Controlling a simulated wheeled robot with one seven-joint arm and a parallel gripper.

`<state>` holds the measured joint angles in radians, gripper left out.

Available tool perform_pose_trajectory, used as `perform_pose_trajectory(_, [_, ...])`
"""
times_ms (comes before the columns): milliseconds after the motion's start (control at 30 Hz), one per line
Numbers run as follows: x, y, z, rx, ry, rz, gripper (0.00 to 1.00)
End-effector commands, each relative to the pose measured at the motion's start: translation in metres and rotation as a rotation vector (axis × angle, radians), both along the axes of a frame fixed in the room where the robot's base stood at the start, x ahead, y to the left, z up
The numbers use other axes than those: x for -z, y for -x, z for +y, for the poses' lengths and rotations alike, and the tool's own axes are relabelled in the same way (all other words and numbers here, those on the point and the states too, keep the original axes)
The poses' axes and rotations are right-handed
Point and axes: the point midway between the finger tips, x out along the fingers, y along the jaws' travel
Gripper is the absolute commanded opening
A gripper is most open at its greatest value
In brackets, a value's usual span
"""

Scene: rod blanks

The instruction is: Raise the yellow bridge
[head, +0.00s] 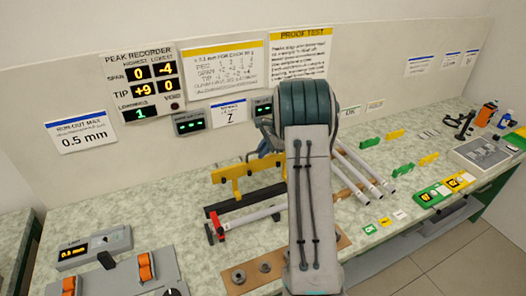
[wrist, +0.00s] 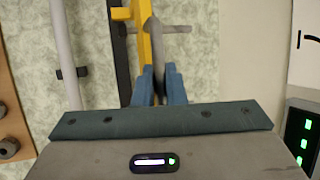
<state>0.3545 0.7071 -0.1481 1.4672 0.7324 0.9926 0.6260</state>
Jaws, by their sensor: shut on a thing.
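The yellow bridge (head: 240,170) is a long bar with short uprights, standing at the back middle of the bench in the head view. Its right part is hidden behind my arm. In the head view my arm mostly hides the fingers. I cannot tell whether the bridge is clear of what lies below it.
A black bar (head: 224,207) and a pale rod with a red end fitting (head: 216,226) lie in front of the bridge. Several pale rods (head: 363,172) lie right of my arm. A brown board with grey rings (head: 240,276) is at the front. The wall with signs is close behind.

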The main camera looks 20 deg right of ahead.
Motion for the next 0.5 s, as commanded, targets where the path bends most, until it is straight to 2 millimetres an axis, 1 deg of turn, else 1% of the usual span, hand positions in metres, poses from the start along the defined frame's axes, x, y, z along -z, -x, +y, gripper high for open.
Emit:
perform_pose_trajectory(333, [-0.0004, -0.0009, 0.0000, -0.002, 0.005, -0.002, 0.00])
perform_pose_trajectory(367, [-0.0004, -0.0010, 0.0001, -0.002, 0.005, -0.002, 0.13])
perform_pose_trajectory(400, [-0.0004, -0.0009, 0.0002, -0.002, 0.005, -0.002, 0.25])
perform_pose_trajectory(433, [-0.0004, -0.0009, 0.0003, -0.002, 0.005, -0.002, 0.32])
perform_pose_trajectory(500, [-0.0004, -0.0009, 0.0006, -0.003, 0.004, -0.002, 0.32])
